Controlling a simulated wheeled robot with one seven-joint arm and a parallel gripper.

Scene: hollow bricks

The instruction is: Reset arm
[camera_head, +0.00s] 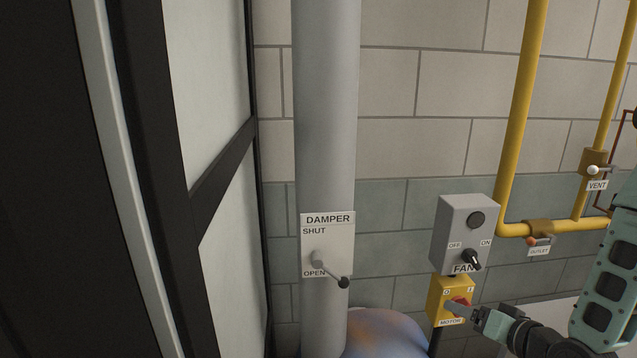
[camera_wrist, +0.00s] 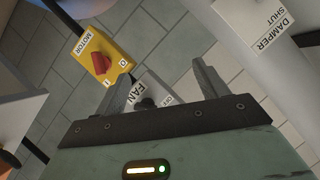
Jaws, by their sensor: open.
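My gripper (camera_head: 464,308) is at the lower right of the head view, in front of the yellow motor switch box. In the wrist view my gripper (camera_wrist: 162,70) has its two fingers spread apart with nothing held. The motor box (camera_head: 442,290) has a red rotary knob (camera_head: 463,301); both box (camera_wrist: 122,50) and knob (camera_wrist: 101,63) show left of the fingers in the wrist view. In the head view one finger overlaps the motor box; whether it touches cannot be told. The grey fan box (camera_wrist: 160,92) shows partly between the fingers.
The damper lever (camera_head: 330,270) on the grey duct (camera_head: 325,120) points down-right, near OPEN. Yellow pipes (camera_head: 521,110) carry vent (camera_head: 593,171) and outlet (camera_head: 540,240) valves. A black-framed panel (camera_head: 215,190) stands left.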

